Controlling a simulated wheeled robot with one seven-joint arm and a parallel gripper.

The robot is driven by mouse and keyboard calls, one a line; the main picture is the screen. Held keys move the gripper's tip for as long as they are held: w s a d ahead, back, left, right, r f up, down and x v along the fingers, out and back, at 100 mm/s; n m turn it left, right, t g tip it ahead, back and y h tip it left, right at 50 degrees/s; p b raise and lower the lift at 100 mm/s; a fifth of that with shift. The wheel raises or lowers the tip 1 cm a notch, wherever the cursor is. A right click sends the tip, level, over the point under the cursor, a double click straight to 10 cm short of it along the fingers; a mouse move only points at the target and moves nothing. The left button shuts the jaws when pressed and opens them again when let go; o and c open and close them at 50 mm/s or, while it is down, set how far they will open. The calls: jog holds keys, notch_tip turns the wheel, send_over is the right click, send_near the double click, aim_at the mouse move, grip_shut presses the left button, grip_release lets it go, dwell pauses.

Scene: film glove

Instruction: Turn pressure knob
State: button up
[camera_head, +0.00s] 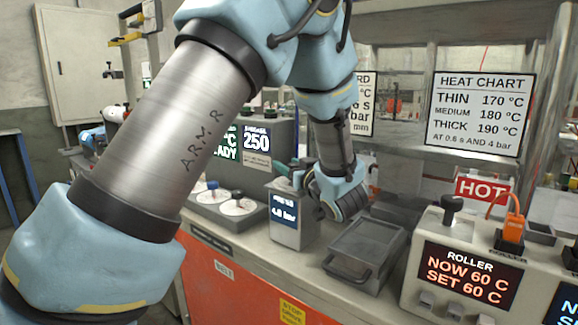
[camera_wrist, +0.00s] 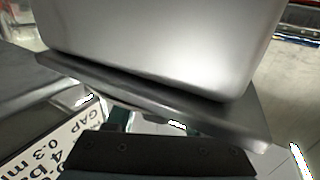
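A small grey pressure box (camera_head: 290,233) stands on the bench in the head view, its blue display reading what looks like 4.0 bar. I cannot make out its knob clearly; my gripper and wrist cover part of the box's top and right side. My gripper (camera_head: 308,188) is at the upper right of this box, and I cannot tell whether it touches it. Its fingers are mostly hidden in the head view. In the wrist view, a large blurred metal block and a dark plate fill the space beyond the black gripper body (camera_wrist: 160,158), hiding the fingertips.
A grey lidded tray (camera_head: 366,250) sits right of the box. Farther right is the roller unit (camera_head: 462,265), with a black knob (camera_head: 451,208) and an orange plug (camera_head: 512,228). White discs with knobs (camera_head: 238,206) lie to the left. A heat chart (camera_head: 480,112) hangs behind.

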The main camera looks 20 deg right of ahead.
grip_shut()
jog(key=shift+n+y, duration=0.3)
jog(key=shift+y, duration=0.1)
jog(key=n+y+p, duration=0.1)
jog(key=y, duration=0.1)
jog(key=n+g+y, duration=0.1)
jog(key=n+y, duration=0.1)
jog(key=y, duration=0.1)
jog(key=shift+s+a+p, duration=0.1)
jog(key=shift+a+p, duration=0.25)
jog(key=shift+a, duration=0.05)
jog(key=shift+s+a+n+g+y, duration=0.15)
jog(key=shift+a+n+g+y, duration=0.05)
jog(key=shift+n+g+y, duration=0.75)
jog(key=shift+s+a+n+g+y, duration=0.1)
jog(key=shift+a+n+g+y, duration=0.1)
jog(key=shift+n+g+y, duration=0.8)
jog(key=shift+s+a+n+g+y, duration=0.2)
jog(key=shift+n+g+y, duration=0.35)
jog(key=shift+y, duration=0.7)
jog(key=shift+o, duration=2.2)
grip_release()
